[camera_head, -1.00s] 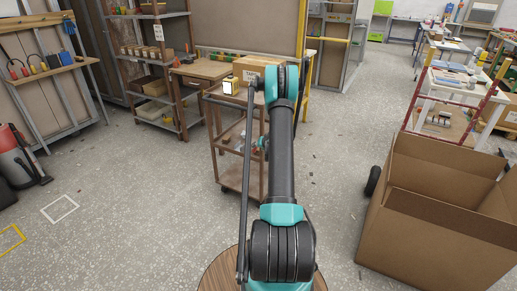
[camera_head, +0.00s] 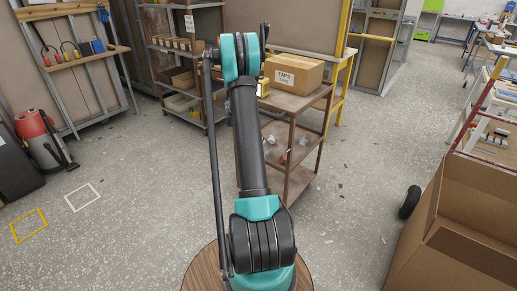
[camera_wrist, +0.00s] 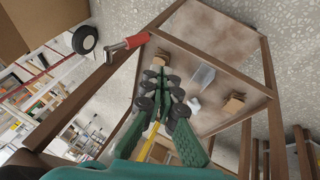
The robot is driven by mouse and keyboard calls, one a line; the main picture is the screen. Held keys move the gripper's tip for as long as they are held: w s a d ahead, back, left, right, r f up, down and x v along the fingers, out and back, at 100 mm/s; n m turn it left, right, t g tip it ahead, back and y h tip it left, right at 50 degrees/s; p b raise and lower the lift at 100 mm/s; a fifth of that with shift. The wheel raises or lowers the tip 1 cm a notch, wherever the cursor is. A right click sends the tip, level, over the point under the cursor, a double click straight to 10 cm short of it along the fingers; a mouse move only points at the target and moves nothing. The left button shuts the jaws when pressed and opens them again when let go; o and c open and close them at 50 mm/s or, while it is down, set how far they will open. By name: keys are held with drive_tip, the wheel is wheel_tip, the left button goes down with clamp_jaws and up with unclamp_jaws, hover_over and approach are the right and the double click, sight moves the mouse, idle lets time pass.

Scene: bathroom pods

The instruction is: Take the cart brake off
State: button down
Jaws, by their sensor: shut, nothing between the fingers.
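The brown cart (camera_head: 298,102) stands ahead, just right of my arm in the head view, with open shelves. In the wrist view its frame (camera_wrist: 268,65) and a lower shelf (camera_wrist: 200,28) fill the middle and right. A red-gripped lever with a metal end (camera_wrist: 139,40) lies against a cart rail at the upper left; it looks like the brake, but its position is unclear.
A cardboard box marked TAPS (camera_head: 294,72) and a small yellow item (camera_head: 263,88) sit on the cart top. A large open carton (camera_head: 450,235) with a black wheel (camera_head: 410,202) beside it stands at right.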

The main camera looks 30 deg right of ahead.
sight(283, 157)
drive_tip(key=s+d+f, duration=0.4)
drive_tip(key=d+f, duration=0.3)
drive_tip(key=f, duration=0.2)
drive_tip(key=shift+f, duration=0.15)
idle(0.5)
drive_tip(key=shift+s+d+f+g+h, duration=0.25)
drive_tip(key=shift+s+f+g+h, duration=0.15)
drive_tip(key=shift+s+f+g, duration=0.45)
drive_tip(key=shift+w+f+t, duration=0.1)
drive_tip(key=shift+w+t, duration=0.05)
drive_tip(key=shift+t, duration=0.1)
